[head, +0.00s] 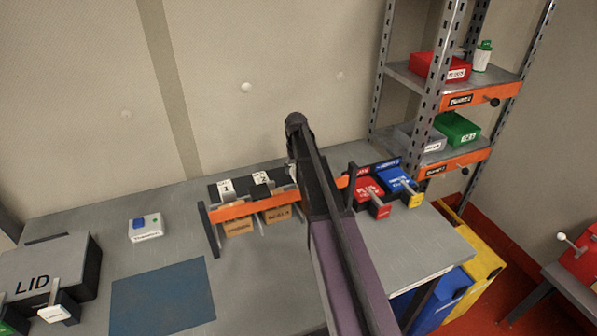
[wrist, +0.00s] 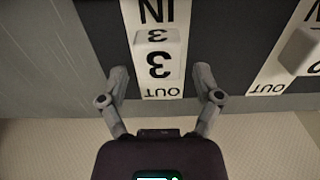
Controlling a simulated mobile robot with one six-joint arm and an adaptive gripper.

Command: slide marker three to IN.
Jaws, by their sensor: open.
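Marker three (wrist: 157,42) is a pale block on a white strip (wrist: 162,91) in the wrist view. The strip's lettering appears upside down, with IN at the top of the picture and OUT at the bottom. The marker sits between the two words, close to IN; I cannot tell whether it is at its stop. My gripper (wrist: 160,70) is open and empty. Its fingers are spread left and right of the strip, with the tips a little below the marker in the picture. In the head view my arm hides the gripper and most of the third strip.
A neighbouring marker block (wrist: 301,50) stands right of my right finger. In the head view, an orange rail (head: 235,211) runs before the marker board, with brown boxes below. Red (head: 368,190) and blue (head: 396,181) bins stand to the right. A lidded grey box (head: 45,265) is at left.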

